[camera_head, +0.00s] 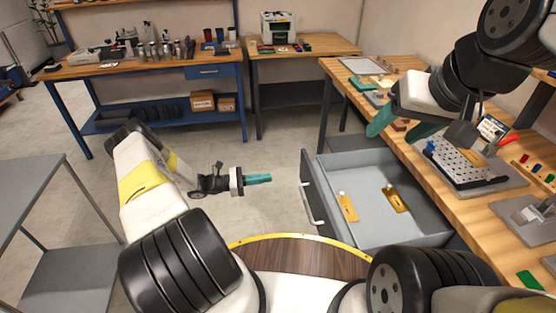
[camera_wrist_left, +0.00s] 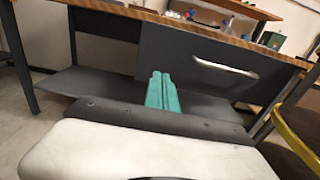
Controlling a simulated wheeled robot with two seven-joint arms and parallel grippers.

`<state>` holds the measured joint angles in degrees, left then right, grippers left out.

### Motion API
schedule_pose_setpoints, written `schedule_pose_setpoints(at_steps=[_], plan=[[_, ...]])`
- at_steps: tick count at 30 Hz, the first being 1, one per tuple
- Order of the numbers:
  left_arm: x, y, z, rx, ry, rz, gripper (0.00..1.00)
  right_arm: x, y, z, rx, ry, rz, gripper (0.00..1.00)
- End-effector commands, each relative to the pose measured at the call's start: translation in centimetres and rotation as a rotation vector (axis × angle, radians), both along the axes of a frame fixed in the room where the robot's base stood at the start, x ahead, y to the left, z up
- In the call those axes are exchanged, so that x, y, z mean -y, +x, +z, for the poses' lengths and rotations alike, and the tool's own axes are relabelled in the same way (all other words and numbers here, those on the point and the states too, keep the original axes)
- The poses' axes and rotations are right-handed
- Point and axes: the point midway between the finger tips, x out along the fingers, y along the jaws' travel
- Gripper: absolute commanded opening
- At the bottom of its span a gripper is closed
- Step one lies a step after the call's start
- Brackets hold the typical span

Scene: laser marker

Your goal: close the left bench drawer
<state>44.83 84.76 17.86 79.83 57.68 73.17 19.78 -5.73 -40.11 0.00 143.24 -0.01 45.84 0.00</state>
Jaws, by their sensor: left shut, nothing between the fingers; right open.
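The bench drawer (camera_head: 366,182) is pulled well open from under the wooden workbench (camera_head: 465,206) at the right. It is a grey tray with a dark front and a silver handle (camera_head: 307,204). Two yellow-brown tagged items lie inside it. In the left wrist view the dark drawer front (camera_wrist_left: 180,58) and its handle (camera_wrist_left: 225,68) face me. My left gripper (camera_head: 268,179) is shut and empty, to the left of the drawer front, pointing at it with a gap between. Its teal fingers (camera_wrist_left: 162,78) also show in the left wrist view. My right gripper (camera_head: 402,128) is open above the bench's left edge.
A perforated plate fixture (camera_head: 455,165) and small coloured parts lie on the workbench. A blue bench (camera_head: 215,74) with tools and a small wooden table (camera_head: 305,48) stand at the back. A grey shelf unit (camera_head: 35,190) is at left. The floor between is clear.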

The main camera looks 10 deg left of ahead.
Motion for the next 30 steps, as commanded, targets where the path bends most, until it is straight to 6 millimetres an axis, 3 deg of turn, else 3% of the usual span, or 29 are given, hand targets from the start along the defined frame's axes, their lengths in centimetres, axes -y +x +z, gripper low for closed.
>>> schedule_pose_setpoints(at_steps=[9,15,21,30], plan=[[6.7,2.0,0.0,0.000,0.000,-0.005,0.00,0.0,0.0,0.0,0.000,0.000,0.000,0.60],[9.9,3.1,0.0,-0.001,0.000,-0.004,0.00,0.0,0.0,0.0,0.000,0.000,0.000,0.60],[11.3,3.6,0.0,-0.001,0.002,-0.003,0.00,0.0,0.0,0.0,0.000,0.000,0.000,0.60],[11.5,3.7,0.0,0.000,0.001,-0.002,0.00,0.0,0.0,0.0,0.000,0.000,0.000,0.60]])
